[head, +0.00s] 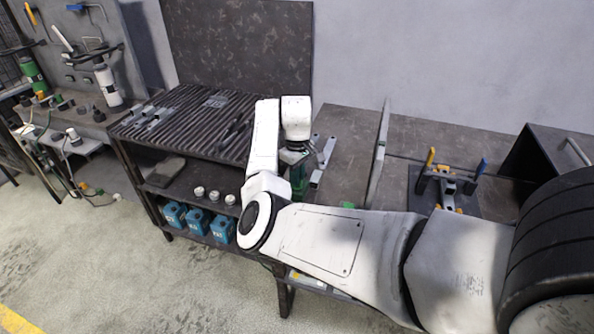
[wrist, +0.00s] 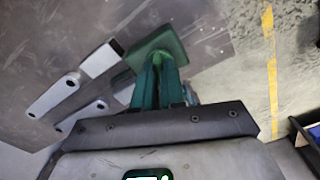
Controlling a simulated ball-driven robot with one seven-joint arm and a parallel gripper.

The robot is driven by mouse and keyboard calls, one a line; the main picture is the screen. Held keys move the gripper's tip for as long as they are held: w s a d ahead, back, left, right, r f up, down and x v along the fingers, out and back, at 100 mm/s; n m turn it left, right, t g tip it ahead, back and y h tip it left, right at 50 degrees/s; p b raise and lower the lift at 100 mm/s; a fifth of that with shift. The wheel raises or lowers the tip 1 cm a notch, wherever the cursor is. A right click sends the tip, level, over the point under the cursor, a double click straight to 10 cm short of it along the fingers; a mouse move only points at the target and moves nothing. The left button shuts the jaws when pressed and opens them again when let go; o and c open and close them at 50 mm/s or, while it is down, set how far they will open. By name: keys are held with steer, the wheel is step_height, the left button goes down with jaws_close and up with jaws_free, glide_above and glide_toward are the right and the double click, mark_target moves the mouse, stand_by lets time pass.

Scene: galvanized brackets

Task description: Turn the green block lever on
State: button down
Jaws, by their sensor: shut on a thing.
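My gripper (head: 298,185) points down over the near left part of the dark bench top. In the wrist view, its two teal-green fingers (wrist: 158,82) are close together, shut on a green block (wrist: 165,45). The block has a flat, squarish face and lies at the fingertips, near the bench edge. In the head view, green shows below my wrist, but I cannot separate block from fingers there. The fingers hide part of the block, and I cannot tell which way any lever on it points.
Galvanized brackets (wrist: 62,88) lie left of the block. A fixture (head: 445,185) with yellow and blue handles stands farther right on the bench, beyond an upright panel (head: 379,150). A slatted table (head: 190,120) adjoins on the left. Blue boxes (head: 197,222) sit on its lower shelf.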

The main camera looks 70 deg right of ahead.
steer(key=m+p, duration=0.2)
steer(key=m, duration=0.4)
steer(key=shift+r, duration=0.1)
steer(key=m+p, duration=0.1)
steer(key=m, duration=0.3)
steer(key=shift+m, duration=1.6)
steer(key=shift+m+p, duration=0.3)
steer(key=c, duration=1.2)
jaws_free()
step_height(320, 180, up, 11)
steer(key=b, duration=0.1)
steer(key=shift+b, duration=0.35)
